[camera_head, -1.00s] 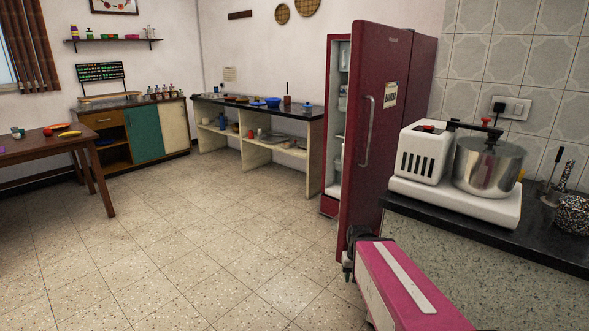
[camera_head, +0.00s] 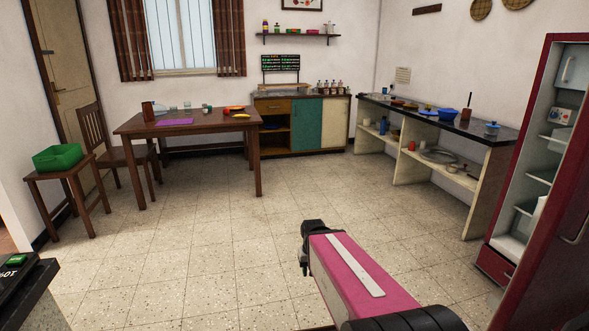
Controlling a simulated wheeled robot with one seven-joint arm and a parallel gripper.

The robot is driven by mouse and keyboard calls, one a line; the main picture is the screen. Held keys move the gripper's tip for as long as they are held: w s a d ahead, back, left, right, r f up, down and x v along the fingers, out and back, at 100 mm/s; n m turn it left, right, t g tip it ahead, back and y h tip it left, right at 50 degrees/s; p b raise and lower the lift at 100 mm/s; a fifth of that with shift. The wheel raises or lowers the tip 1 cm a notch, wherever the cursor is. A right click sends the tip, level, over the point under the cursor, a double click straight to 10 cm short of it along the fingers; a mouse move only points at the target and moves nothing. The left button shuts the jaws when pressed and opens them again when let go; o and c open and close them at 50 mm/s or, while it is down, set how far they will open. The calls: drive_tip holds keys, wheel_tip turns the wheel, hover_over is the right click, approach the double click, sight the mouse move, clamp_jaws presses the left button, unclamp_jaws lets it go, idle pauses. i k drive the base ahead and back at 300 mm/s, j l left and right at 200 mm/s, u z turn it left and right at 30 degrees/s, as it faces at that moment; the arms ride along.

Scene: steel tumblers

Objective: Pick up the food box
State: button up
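I cannot tell for certain which thing is the food box. A green open-topped box (camera_head: 58,157) sits on a small wooden stool (camera_head: 62,174) at the left. A brown upright container (camera_head: 148,111) stands on the wooden table (camera_head: 190,123). My gripper (camera_head: 305,250) is a dark shape at the far end of my pink arm, low in the middle, over open floor. It is well away from both. Its fingers are too small and dark to read, and I see nothing clearly held.
The red fridge (camera_head: 497,262) stands open at the right. A wooden chair (camera_head: 91,127) is beside the table. A dark counter corner (camera_head: 30,285) is at the lower left. The tiled floor between is clear.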

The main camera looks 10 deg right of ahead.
sight(491, 131)
drive_tip(key=i+z, duration=0.1)
drive_tip(key=i, duration=0.45)
drive_tip(key=i+j+z, duration=0.15)
drive_tip(key=i, duration=0.35)
drive_tip(key=i+j+z, duration=0.1)
drive_tip(key=i, duration=0.45)
